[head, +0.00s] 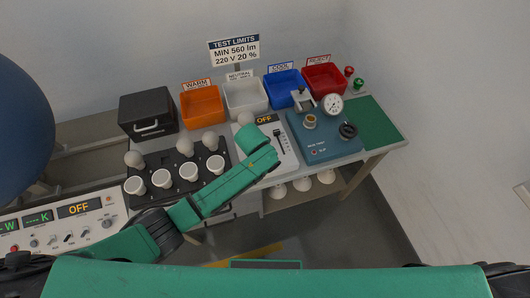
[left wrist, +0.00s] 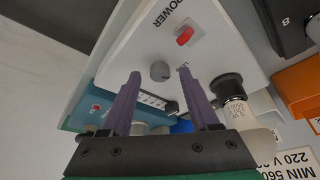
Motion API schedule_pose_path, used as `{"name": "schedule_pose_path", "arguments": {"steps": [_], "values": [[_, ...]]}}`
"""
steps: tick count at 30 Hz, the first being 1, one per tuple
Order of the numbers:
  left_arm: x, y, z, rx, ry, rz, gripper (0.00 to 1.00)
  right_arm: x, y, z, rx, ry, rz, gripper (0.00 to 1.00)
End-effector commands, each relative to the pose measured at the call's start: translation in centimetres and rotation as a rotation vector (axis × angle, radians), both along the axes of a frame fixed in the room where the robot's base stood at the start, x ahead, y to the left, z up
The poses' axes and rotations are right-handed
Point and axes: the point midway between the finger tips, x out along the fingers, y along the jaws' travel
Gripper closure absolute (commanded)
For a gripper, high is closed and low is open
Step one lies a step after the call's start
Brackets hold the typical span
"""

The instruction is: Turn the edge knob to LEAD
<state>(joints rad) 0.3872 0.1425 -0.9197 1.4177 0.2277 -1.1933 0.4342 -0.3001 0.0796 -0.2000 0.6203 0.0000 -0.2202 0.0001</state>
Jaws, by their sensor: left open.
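A small round grey knob (left wrist: 160,73) stands on the white box's panel in the left wrist view. A red switch marked POWER (left wrist: 184,36) is close to it. No LEAD label is readable. In the head view the white box (head: 287,157) has a slider and a display reading OFF (head: 264,118); my left arm covers its left part and hides the knob. My left gripper (left wrist: 159,71) is open, its two purple fingers apart on either side of the knob in the picture. I cannot tell whether they reach its depth. My right gripper is not in view.
A black socket tray (head: 177,193) with white cups and bulbs lies left of the white box. A blue tester (head: 327,145) with a gauge stands right of it. Orange (head: 202,106), white, blue and red bins line the back. A green mat (head: 379,125) is clear.

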Motion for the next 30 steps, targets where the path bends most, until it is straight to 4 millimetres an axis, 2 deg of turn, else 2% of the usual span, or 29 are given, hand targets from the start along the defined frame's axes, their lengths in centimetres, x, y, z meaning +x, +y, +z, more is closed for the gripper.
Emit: {"name": "schedule_pose_path", "arguments": {"steps": [5,15,18,22,30], "values": [[-0.6,0.3,1.5,-0.003,-0.001,-0.001,0.39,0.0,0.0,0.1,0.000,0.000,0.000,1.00],[-3.8,1.8,10.2,-0.004,-0.004,-0.001,0.39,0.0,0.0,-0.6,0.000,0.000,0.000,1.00],[-4.5,2.2,12.1,-0.003,-0.003,-0.001,0.39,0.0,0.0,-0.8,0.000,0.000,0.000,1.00],[-4.9,2.4,13.3,-0.001,-0.002,0.001,0.39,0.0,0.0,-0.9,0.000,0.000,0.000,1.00],[-5.0,2.5,13.4,-0.001,-0.001,0.001,0.39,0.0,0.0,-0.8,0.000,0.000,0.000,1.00]]}}
